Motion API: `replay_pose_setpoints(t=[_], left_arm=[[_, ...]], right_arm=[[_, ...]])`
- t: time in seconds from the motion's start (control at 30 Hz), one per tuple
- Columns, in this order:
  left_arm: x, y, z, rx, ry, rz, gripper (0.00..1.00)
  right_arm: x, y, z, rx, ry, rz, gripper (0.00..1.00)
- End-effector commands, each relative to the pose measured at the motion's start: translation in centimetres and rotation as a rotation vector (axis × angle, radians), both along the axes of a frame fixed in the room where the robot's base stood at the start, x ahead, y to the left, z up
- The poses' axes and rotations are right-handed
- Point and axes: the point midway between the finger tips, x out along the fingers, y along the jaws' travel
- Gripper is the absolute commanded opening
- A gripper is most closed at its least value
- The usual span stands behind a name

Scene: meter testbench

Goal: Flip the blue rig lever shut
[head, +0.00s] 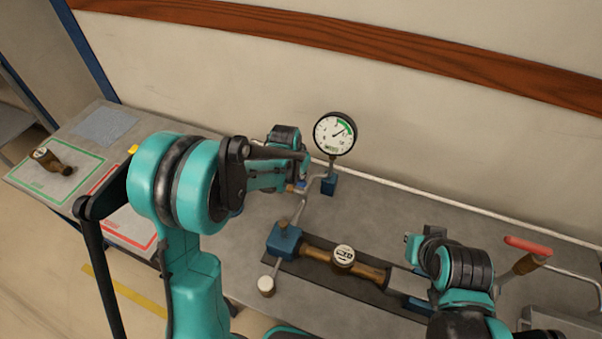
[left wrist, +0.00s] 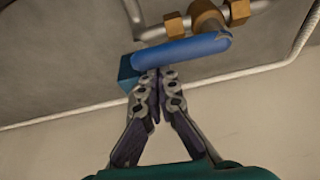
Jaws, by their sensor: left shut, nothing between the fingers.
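The blue lever (left wrist: 185,52) shows in the left wrist view as a rounded bar lying across the picture, in front of a pipe with brass fittings (left wrist: 207,14). My left gripper (left wrist: 160,75) is shut and empty. Its fingertips are at the lever's lower edge, left of its middle; I cannot tell whether they touch it. In the head view my left gripper (head: 302,170) is beside the pipe under the gauge, and the lever is mostly hidden there. My right arm shows at the lower right, but its fingers are hidden.
A round pressure gauge (head: 335,133) stands close by my left gripper. A brass meter (head: 343,257) lies in the rig between blue blocks. A red-handled lever (head: 528,247) stands at right. Another meter (head: 50,160) lies on a green-framed mat at far left. The wall is behind.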

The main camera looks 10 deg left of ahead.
Motion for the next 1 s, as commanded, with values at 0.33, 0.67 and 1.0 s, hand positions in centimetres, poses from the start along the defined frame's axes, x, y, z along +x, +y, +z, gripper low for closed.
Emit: replay_pose_setpoints(t=[0.33, 0.67, 1.0], left_arm=[[-0.7, 0.1, -0.1, -0.001, 0.002, -0.092, 0.0], [-2.5, 0.6, -0.2, -0.001, 0.001, -0.356, 0.0], [-4.5, 1.7, -0.1, -0.001, 0.001, -0.68, 0.0]], right_arm=[[0.0, 0.0, -0.5, 0.0, 0.0, 0.0, 0.0], [0.0, 0.0, -1.7, 0.0, 0.0, 0.0, 0.0], [0.0, 0.0, -2.7, 0.0, 0.0, 0.0, 0.0]])
